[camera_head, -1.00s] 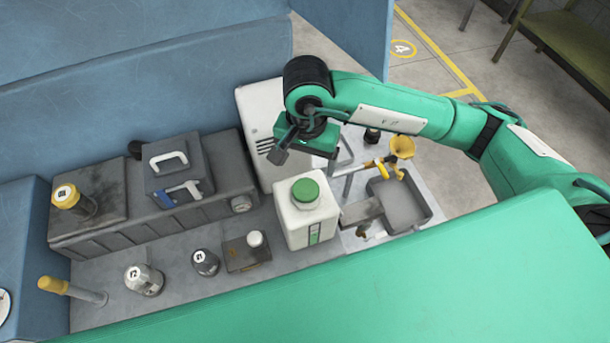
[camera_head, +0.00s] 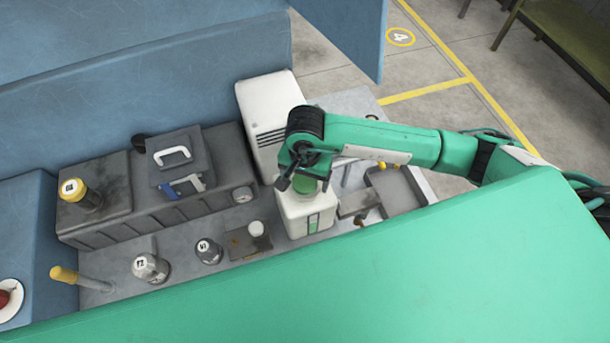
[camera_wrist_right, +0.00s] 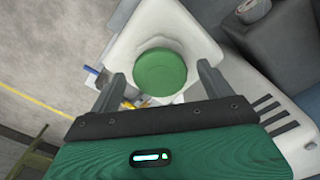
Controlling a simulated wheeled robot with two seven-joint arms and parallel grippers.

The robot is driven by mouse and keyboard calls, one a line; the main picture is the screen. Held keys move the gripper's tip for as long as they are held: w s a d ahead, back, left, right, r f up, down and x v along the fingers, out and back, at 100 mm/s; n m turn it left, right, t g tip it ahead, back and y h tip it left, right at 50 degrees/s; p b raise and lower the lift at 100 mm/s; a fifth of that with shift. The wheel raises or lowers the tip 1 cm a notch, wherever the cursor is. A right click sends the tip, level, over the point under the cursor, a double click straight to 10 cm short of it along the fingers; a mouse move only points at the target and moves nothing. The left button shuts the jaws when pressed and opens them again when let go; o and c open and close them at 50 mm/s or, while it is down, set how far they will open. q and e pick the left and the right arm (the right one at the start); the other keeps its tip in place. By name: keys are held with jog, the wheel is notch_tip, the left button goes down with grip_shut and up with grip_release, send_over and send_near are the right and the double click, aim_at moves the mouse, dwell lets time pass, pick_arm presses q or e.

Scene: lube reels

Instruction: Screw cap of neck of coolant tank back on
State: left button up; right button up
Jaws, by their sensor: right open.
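The white tank (camera_head: 296,219) stands near the middle of the bench. Its round green cap (camera_head: 305,184) sits on top of the tank, partly covered by my gripper in the head view. The cap (camera_wrist_right: 160,73) shows whole in the right wrist view, with the white tank top (camera_wrist_right: 122,45) around it. How tightly the cap sits on the neck cannot be told. My right gripper (camera_wrist_right: 161,73) is open, with one finger on each side of the cap and visible gaps between. Contact cannot be seen. My left gripper is not in view.
A white vented box (camera_head: 265,105) stands just behind the tank. A grey tray (camera_head: 398,192) lies to its right. Small bottles (camera_head: 151,268) and a dark block with a white cap (camera_head: 248,241) stand left. A long grey case (camera_head: 150,212) lies behind them.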

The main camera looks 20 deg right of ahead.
jog(key=c, duration=1.1)
jog(key=m+b, duration=0.1)
jog(key=m, duration=0.2)
jog(key=shift+f, duration=0.1)
jog(key=shift+m, duration=1.1)
jog(key=m, duration=0.3)
jog(key=shift+b, duration=0.35)
jog(key=shift+m, duration=1)
jog(key=shift+m, duration=2.6)
